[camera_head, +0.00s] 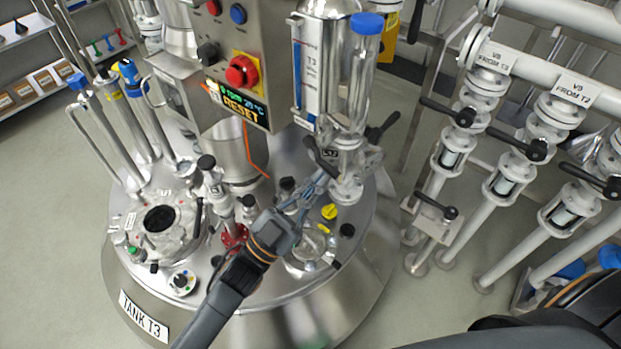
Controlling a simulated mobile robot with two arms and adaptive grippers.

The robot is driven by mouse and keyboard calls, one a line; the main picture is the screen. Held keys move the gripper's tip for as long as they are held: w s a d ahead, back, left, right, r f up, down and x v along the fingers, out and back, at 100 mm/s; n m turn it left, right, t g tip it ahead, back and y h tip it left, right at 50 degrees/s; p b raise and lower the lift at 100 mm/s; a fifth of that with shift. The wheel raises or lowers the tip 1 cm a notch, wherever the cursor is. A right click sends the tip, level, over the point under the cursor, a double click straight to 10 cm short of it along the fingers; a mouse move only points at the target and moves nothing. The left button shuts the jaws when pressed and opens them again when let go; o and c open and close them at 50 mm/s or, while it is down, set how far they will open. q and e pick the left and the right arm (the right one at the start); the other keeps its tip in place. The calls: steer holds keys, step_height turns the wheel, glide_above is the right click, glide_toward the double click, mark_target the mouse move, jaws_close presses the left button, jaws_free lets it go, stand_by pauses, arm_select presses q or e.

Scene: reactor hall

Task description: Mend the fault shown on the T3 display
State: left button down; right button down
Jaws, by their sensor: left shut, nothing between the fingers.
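Tank T3 (290,318), a round steel vessel labelled "TANK T3", fills the middle of the head view. Its display (232,104) on the steel control box shows green text, partly too small to read, with "20 °C", and "RESET" in yellow below. A red knob on a yellow plate (241,71) sits above the display. My left gripper (322,180) is shut and empty above the tank lid. Its fingertips are close to the valve with a black handle (318,158) under the T3 glass column (360,75); I cannot tell whether they touch. My right gripper is not in view.
White pipes with black-handled valves stand at the right, labelled "V8 FROM T3" (494,58) and "V9 FROM T2" (573,92). Shelves (30,42) stand at upper left. Floor at left is clear.

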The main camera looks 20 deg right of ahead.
arm_select(q)
steer(key=shift+s+d+r+n+t+y+p, duration=0.1)
steer(key=shift+r+n+t+y+p, duration=0.2)
steer(key=shift+n+t, duration=0.55)
steer(key=shift+s+d+r+n+t+y+p, duration=0.1)
steer(key=shift+r+n+t+y+p, duration=0.2)
steer(key=shift+n, duration=0.85)
steer(key=shift+s+r+n+t+y+p, duration=0.1)
steer(key=shift+r+n+t+y+p, duration=0.15)
steer(key=shift+n+t, duration=0.65)
